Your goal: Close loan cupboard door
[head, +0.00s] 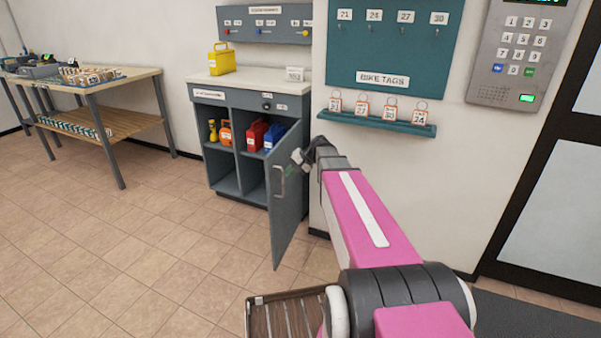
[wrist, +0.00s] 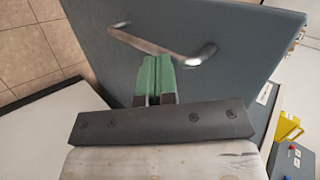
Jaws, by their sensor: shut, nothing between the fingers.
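The loan cupboard (head: 227,184) is a grey unit with a pale top, standing against the wall left of centre in the head view. Its door (head: 289,215) stands wide open, swung out toward me on the right side. The door carries a metal bar handle (head: 280,181), which also shows in the wrist view (wrist: 165,45). My gripper (head: 296,159) is at the upper part of the door, close to the handle. In the wrist view its green fingers (wrist: 155,75) are together and empty, just below the handle. I cannot tell whether they touch the door.
Inside the cupboard are a red case (head: 257,135), an orange case (head: 225,133) and a yellow item (head: 213,130). A yellow case (head: 221,59) stands on top. A bike tag shelf (head: 378,124) is on the wall at right. The tiled floor left of the door is clear.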

